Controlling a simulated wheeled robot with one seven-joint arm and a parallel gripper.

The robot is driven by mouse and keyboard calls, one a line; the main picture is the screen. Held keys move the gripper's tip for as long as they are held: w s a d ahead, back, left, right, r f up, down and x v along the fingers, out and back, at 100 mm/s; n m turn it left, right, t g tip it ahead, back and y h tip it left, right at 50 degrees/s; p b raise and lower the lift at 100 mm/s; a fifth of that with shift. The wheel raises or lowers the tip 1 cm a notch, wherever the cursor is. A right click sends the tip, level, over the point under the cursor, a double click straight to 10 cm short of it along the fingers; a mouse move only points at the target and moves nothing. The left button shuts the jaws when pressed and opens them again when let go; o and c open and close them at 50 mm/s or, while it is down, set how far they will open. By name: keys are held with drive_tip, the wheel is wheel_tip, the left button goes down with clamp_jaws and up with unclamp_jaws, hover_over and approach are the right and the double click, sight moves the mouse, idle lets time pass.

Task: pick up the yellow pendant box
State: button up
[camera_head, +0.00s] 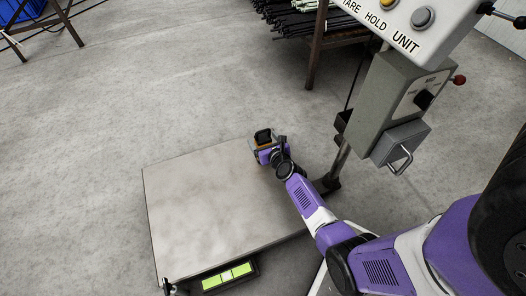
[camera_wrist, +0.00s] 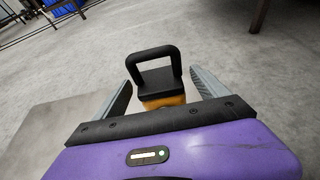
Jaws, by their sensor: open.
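The yellow pendant box (camera_wrist: 165,101) shows in the wrist view as a yellow body under a black top with a black loop handle. It stands between the two grey fingers of my gripper (camera_wrist: 162,88), one finger on each side. The fingers look apart from it. Its lower part is hidden behind my purple wrist housing. In the head view, the box (camera_head: 263,136) is small at the back right corner of the metal platform, mostly hidden by my gripper (camera_head: 264,148), which is open around it.
The box is at the edge of a flat scale platform (camera_head: 215,205) with a bare top. To its right stands a post with a grey control box (camera_head: 400,95) and a display unit (camera_head: 400,22). A rack of dark rods (camera_head: 315,22) is behind. Open floor lies left.

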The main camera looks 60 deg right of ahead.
drive_tip(key=shift+w+d+f, duration=0.15)
drive_tip(key=shift+w+d, duration=0.1)
clamp_jaws()
drive_tip(key=shift+r, duration=0.2)
idle(0.4)
